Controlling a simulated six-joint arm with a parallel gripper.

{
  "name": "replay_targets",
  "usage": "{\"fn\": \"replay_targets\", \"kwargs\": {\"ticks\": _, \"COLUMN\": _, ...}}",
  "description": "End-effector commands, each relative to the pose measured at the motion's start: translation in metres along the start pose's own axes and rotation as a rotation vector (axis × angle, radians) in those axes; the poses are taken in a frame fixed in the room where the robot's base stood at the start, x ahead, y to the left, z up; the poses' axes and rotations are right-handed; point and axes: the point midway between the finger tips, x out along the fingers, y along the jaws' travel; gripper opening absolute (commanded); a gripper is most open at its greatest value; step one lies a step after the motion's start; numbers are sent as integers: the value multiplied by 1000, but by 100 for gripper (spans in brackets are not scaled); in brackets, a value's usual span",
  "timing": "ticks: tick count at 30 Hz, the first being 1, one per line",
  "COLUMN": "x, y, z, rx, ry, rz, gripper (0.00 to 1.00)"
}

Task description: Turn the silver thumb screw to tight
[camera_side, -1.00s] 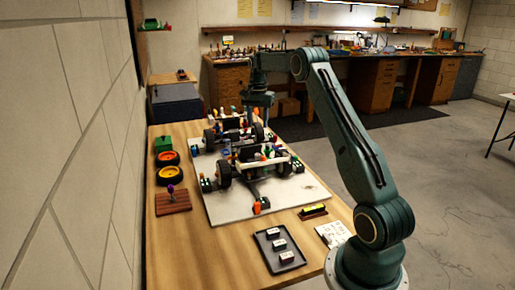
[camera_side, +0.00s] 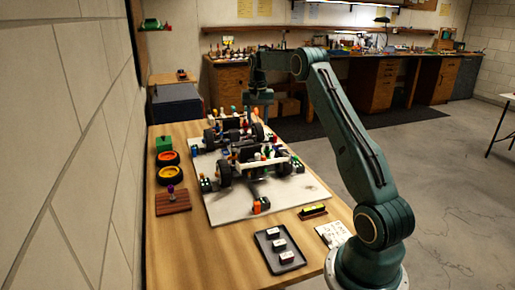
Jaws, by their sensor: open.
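The racecar chassis (camera_side: 246,152) stands on a pale board (camera_side: 230,207) on the wooden table, with black wheels and several small coloured parts on it. My gripper (camera_side: 262,112) hangs over the far end of the chassis, pointing down. It is open, but its fingertips are small and partly lost among the parts there. I cannot pick out the silver thumb screw among the small parts, and I cannot tell whether the fingers are around or beside it.
A dark tray (camera_side: 279,250) holds small boxes in front. The near-left tabletop is clear.

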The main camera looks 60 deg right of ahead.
Motion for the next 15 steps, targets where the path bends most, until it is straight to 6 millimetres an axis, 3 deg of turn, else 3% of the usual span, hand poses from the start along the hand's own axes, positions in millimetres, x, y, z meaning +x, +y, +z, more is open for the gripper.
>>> {"fn": "replay_targets", "kwargs": {"ticks": 9, "x": 0, "y": -1, "z": -1, "rx": -433, "ry": 0, "rz": 0, "gripper": 43}}
{"fn": "replay_targets", "kwargs": {"ticks": 15, "x": 0, "y": -1, "z": -1, "rx": -589, "ry": 0, "rz": 0, "gripper": 43}}
